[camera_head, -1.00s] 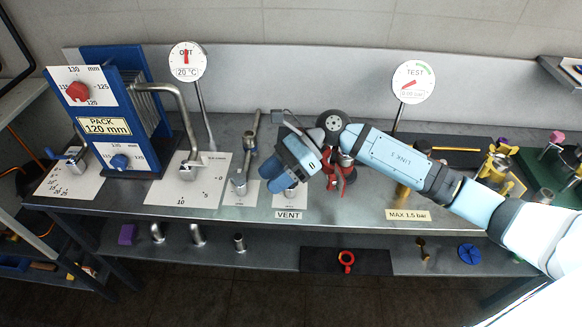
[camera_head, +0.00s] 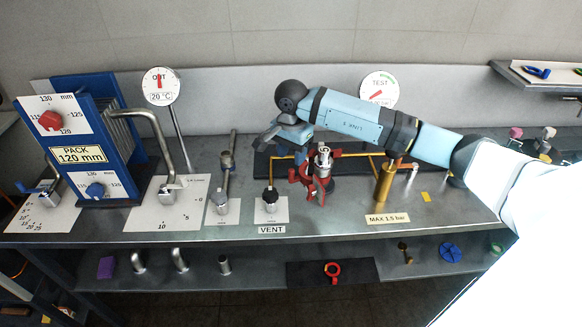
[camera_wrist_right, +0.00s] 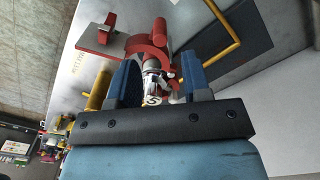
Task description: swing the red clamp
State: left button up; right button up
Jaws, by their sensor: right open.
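The red clamp (camera_head: 312,184) stands on the bench, fastened around an upright silver fitting (camera_head: 323,158) right of the VENT knob. My right gripper (camera_head: 284,146) is just above and behind the clamp in the head view, with the arm crossing over from the right. In the right wrist view, the clamp's red ring and arms (camera_wrist_right: 150,44) lie beyond the fingertips. The two blue fingers (camera_wrist_right: 158,76) are apart, and the silver fitting shows between them. I cannot tell whether a finger touches the clamp. My left gripper is not in view.
A brass cylinder (camera_head: 384,184) stands to the right of the clamp. A black VENT knob (camera_head: 270,196) is to its left. A yellow pipe (camera_head: 345,154) runs behind it. The TEST gauge (camera_head: 379,89) is behind my arm. The bench front is clear below the clamp.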

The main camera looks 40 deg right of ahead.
aim_at(291, 170)
notch_tip(291, 170, down, 6)
jog(key=shift+r+p, duration=0.1)
jog(key=shift+p, duration=0.3)
grip_shut()
